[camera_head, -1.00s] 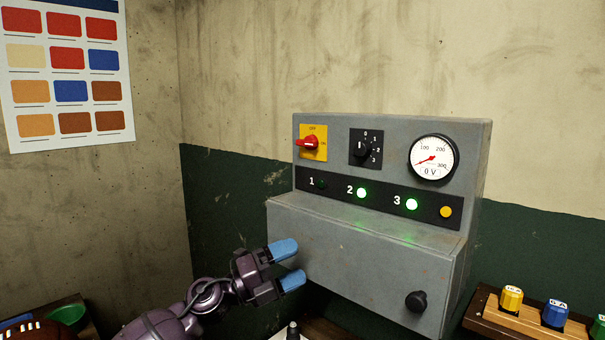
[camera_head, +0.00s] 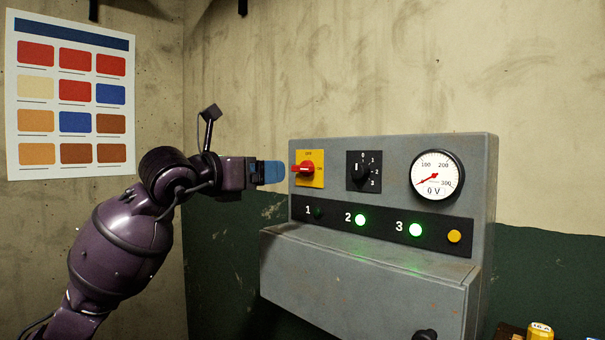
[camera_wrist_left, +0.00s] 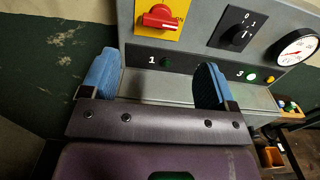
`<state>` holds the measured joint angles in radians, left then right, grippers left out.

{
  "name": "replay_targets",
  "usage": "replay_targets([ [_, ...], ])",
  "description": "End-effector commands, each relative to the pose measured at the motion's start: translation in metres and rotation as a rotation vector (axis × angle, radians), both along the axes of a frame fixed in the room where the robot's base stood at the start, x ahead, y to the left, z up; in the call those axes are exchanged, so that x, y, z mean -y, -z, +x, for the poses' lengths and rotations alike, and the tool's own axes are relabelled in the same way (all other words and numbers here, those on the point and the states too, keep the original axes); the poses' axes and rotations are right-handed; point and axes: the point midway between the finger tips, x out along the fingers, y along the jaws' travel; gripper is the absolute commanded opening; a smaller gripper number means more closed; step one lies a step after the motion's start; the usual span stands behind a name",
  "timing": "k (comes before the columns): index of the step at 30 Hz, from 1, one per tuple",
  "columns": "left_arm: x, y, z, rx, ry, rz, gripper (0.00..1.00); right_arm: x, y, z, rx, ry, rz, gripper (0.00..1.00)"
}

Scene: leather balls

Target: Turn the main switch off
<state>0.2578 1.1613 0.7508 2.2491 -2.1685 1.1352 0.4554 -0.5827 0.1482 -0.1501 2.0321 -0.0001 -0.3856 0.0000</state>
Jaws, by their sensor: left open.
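The main switch is a red handle (camera_head: 303,168) on a yellow plate (camera_head: 316,179) at the upper left of the grey control panel (camera_head: 400,145). The handle lies roughly horizontal, towards the ON mark on the right. My left gripper (camera_head: 274,172) is just left of the switch at about its height, with blue fingertips pointing at it. In the left wrist view the gripper (camera_wrist_left: 156,80) is open and empty, and the red handle (camera_wrist_left: 160,18) shows beyond the gap between the fingers. No contact with the handle shows. My right gripper is not in view.
A black rotary knob (camera_head: 361,170) and a dial reading 0 V (camera_head: 437,175) are right of the switch. Lamps 2 (camera_head: 360,220) and 3 (camera_head: 415,230) glow green; lamp 1 is dark. A yellow button (camera_head: 454,236) is beside them. The panel's lower box juts forward.

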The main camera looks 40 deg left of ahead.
Motion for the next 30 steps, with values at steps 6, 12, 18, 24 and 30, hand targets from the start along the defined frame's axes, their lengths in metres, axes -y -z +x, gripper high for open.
replay_targets([
  [6,0.0,0.0,0.025,-0.002,0.002,-0.001,0.81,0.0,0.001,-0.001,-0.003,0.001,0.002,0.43],
  [12,0.0,0.0,0.057,-0.001,0.003,-0.003,0.81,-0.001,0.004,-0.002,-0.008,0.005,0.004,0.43],
  [18,0.0,0.0,0.085,-0.002,0.004,-0.002,0.81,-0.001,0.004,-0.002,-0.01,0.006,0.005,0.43],
  [24,0.0,0.001,0.101,-0.002,0.004,-0.002,0.81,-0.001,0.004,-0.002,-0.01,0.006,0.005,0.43],
  [30,0.0,0.001,0.106,-0.003,0.004,-0.002,0.81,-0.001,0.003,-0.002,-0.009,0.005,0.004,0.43],
])
